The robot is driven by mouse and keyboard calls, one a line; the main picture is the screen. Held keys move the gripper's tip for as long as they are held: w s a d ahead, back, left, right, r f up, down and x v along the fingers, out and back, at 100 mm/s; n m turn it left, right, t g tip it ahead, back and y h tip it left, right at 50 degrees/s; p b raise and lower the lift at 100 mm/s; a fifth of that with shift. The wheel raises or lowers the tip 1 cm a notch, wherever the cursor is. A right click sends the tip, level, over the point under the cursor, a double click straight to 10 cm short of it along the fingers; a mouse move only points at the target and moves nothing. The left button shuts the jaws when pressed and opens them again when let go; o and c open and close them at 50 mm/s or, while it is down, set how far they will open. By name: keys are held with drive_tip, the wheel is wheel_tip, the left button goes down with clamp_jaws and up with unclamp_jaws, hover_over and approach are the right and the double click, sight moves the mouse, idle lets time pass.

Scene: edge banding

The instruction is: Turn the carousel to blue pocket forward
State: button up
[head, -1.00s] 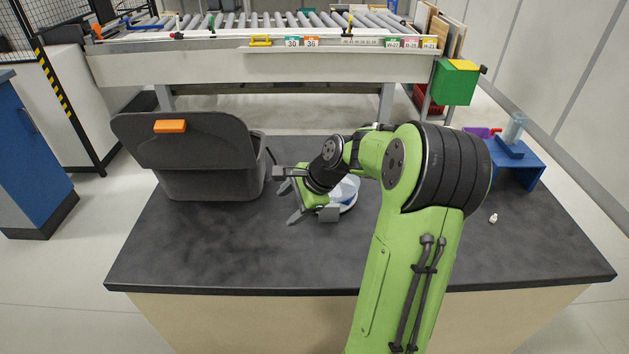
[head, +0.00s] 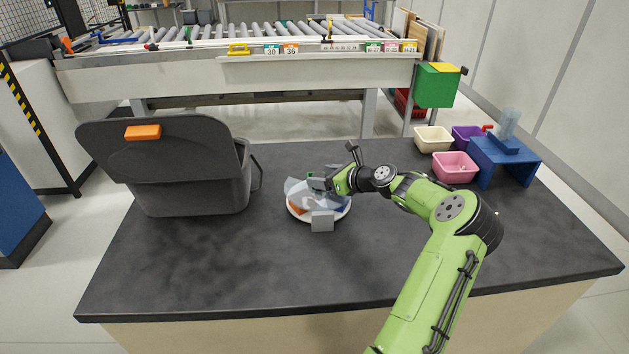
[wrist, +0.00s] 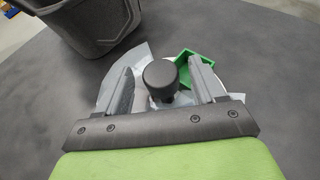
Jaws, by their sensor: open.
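The carousel (head: 297,214) is a round white tray on the dark table, near the middle, with coloured pockets. An orange pocket (head: 295,204) shows at its left and a bit of blue pocket (head: 338,208) at its right front. In the wrist view a green pocket (wrist: 196,67) shows at the upper right of the carousel. My gripper (head: 318,200) is over the carousel. In the wrist view its fingers (wrist: 160,92) are spread on either side of a black knob (wrist: 160,76), with gaps beside it. My gripper hides much of the carousel.
A dark grey bin (head: 196,180) with an orange latch stands to the left. Cream (head: 433,141), pink (head: 455,170) and purple (head: 466,138) bins and a blue stand (head: 503,150) are at the right. The front of the table is clear.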

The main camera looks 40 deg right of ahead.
drive_tip(key=x, duration=0.3)
drive_tip(key=shift+w+f+b, duration=0.2)
drive_tip(key=shift+w+b, duration=0.1)
drive_tip(key=shift+w, duration=0.05)
clamp_jaws()
drive_tip(key=shift+a, duration=0.1)
